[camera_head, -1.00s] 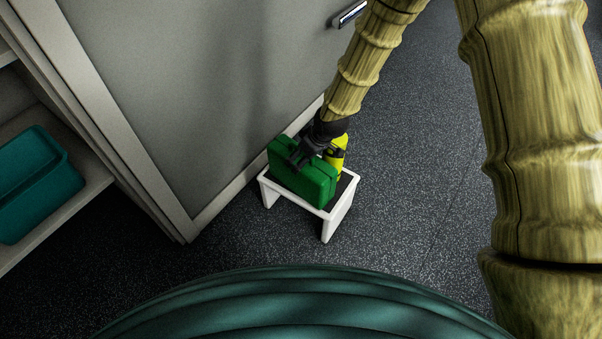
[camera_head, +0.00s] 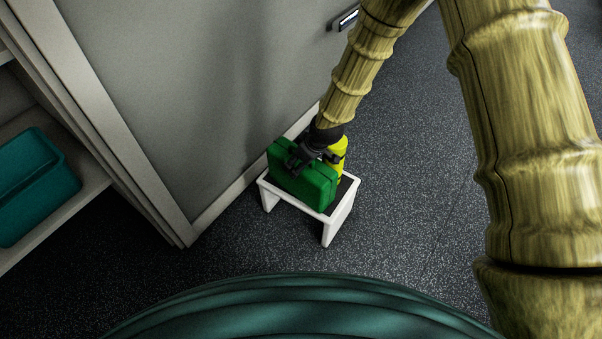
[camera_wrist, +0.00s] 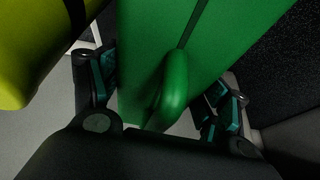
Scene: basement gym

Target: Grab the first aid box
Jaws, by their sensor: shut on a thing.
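The first aid box is a green case (camera_head: 303,178) standing on a small white stool (camera_head: 298,204) in the head view. My gripper (camera_head: 298,163) is at the top of the case on its handle side. In the wrist view the green case (camera_wrist: 150,60) fills the middle, and its rounded handle (camera_wrist: 172,90) lies between the two fingers of my gripper (camera_wrist: 160,100). The fingers are shut on the case; their exact contact is partly hidden.
A yellow bottle-like object (camera_head: 338,154) stands on the stool right behind the case, close to my gripper; it also shows in the wrist view (camera_wrist: 30,45). A grey door (camera_head: 200,90) is just behind the stool. A teal bin (camera_head: 35,185) sits on a shelf at left. Floor at right is clear.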

